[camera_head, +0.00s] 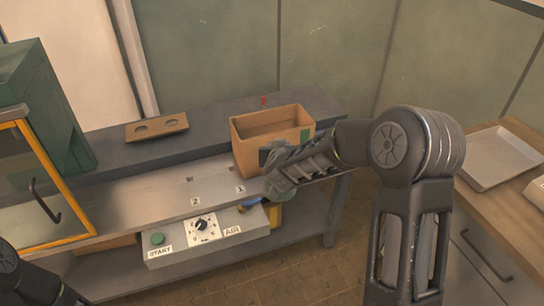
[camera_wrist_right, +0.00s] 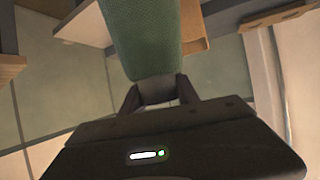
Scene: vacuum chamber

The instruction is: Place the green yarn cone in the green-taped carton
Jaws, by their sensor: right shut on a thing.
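The green yarn cone (camera_wrist_right: 145,40) is in my right gripper (camera_wrist_right: 158,92), whose two fingers are closed on its near end in the right wrist view. In the head view only a small green part shows beside my right gripper (camera_head: 272,190), and the arm hides the rest. The open cardboard carton (camera_head: 262,152) has a green tape patch near its top right corner. It stands on the bench just behind my right gripper, whose wrist covers its lower right. The cone is outside the carton, in front of it. My left gripper is out of view; only part of my left arm shows at lower left.
A cardboard holder with two holes (camera_head: 157,129) lies on the rear shelf. A control box with a dial (camera_head: 202,226) sits under the bench front. A green chamber with a yellow-framed door (camera_head: 42,110) stands at left. A metal tray (camera_head: 500,158) lies on the right counter.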

